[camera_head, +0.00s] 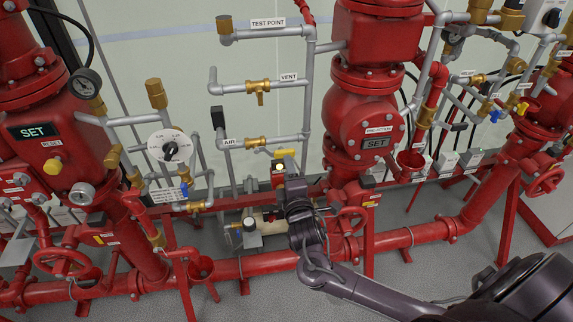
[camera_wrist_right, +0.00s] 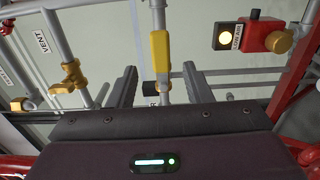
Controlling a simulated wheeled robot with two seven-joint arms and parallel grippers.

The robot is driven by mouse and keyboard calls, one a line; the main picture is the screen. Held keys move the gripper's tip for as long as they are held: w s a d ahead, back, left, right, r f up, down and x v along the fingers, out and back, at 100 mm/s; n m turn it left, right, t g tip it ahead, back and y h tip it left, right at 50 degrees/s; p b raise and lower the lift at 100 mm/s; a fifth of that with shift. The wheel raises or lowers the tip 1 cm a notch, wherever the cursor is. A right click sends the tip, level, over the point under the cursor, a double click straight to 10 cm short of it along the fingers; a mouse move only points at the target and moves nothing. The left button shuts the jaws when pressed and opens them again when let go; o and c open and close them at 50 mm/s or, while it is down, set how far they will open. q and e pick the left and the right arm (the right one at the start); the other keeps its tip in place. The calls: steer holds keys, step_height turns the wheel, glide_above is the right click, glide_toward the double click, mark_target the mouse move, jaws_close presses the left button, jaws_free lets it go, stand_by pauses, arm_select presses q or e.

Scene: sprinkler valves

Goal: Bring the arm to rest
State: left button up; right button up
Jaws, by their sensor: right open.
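My right arm (camera_head: 375,292) comes in from the lower right, bent at the wrist. Its gripper (camera_head: 287,172) is in front of the piping left of the middle red valve. In the right wrist view the two fingers of the gripper (camera_wrist_right: 160,68) stand apart with a clear gap and hold nothing. A yellow lever handle (camera_wrist_right: 160,52) shows between and beyond the fingertips; it also shows in the head view (camera_head: 285,153). I cannot tell whether the fingers touch it. My left gripper is not in view.
Red valve bodies stand at left (camera_head: 35,130), middle (camera_head: 362,120) and right. Grey pipes with brass valves (camera_head: 260,86) surround my right gripper. A red pipe (camera_head: 240,268) runs low across the front. A red box with a brass knob (camera_wrist_right: 266,36) is close on the right in the wrist view.

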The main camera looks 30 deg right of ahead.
steer(key=shift+s, duration=0.15)
stand_by(0.3)
steer(key=s+d+f+m+g+y+b, duration=0.1)
steer(key=s+f+m+g, duration=0.2)
steer(key=f, duration=0.8)
steer(key=s+d+f+g, duration=0.15)
steer(key=s+f, duration=0.35)
steer(key=f, duration=0.7)
steer(key=s+f+m+g+y+b, duration=0.1)
steer(key=s+f+m+g, duration=0.2)
steer(key=f, duration=0.8)
steer(key=s+a+f+m+g+y, duration=0.1)
steer(key=s+a+f+m+g, duration=0.1)
steer(key=s+f, duration=0.5)
steer(key=s+a+f+m+g+y, duration=0.1)
steer(key=s+f+g, duration=0.3)
steer(key=s, duration=1.2)
steer(key=s+a+f+m+g+y+b, duration=0.1)
steer(key=s+a+f+m+g, duration=0.2)
steer(key=s+f, duration=0.7)
steer(key=shift+s+m, duration=0.3)
steer(key=shift+s, duration=0.6)
